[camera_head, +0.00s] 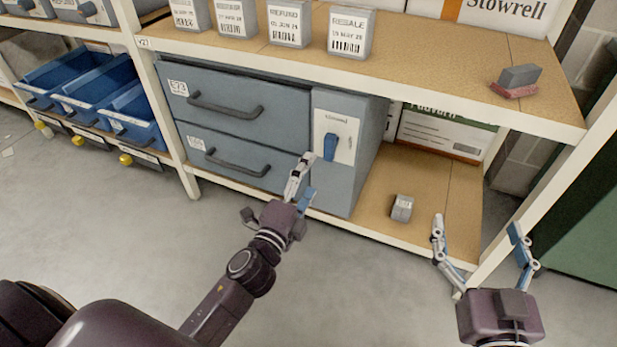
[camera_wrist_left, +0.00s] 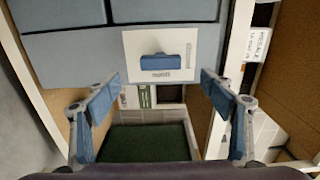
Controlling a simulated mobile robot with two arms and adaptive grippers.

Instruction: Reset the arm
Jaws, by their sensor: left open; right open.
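My left gripper (camera_head: 302,180) is open and empty in front of the blue-grey drawer cabinet (camera_head: 345,105), near its lower drawer. In the left wrist view the open fingers of my left gripper (camera_wrist_left: 162,105) show on both sides, with a white plate and blue handle (camera_wrist_left: 165,64) beyond them, apart from the fingers. My right gripper (camera_head: 480,245) is open and empty at the lower right, in front of the shelf's front edge and upright post.
A small grey block (camera_head: 402,208) lies on the lower shelf (camera_head: 440,185). Labelled grey boxes (camera_head: 350,33) and a grey block on a red base (camera_head: 516,80) stand on the upper shelf. Blue bins (camera_head: 90,85) are at the left. The floor (camera_head: 80,240) is clear.

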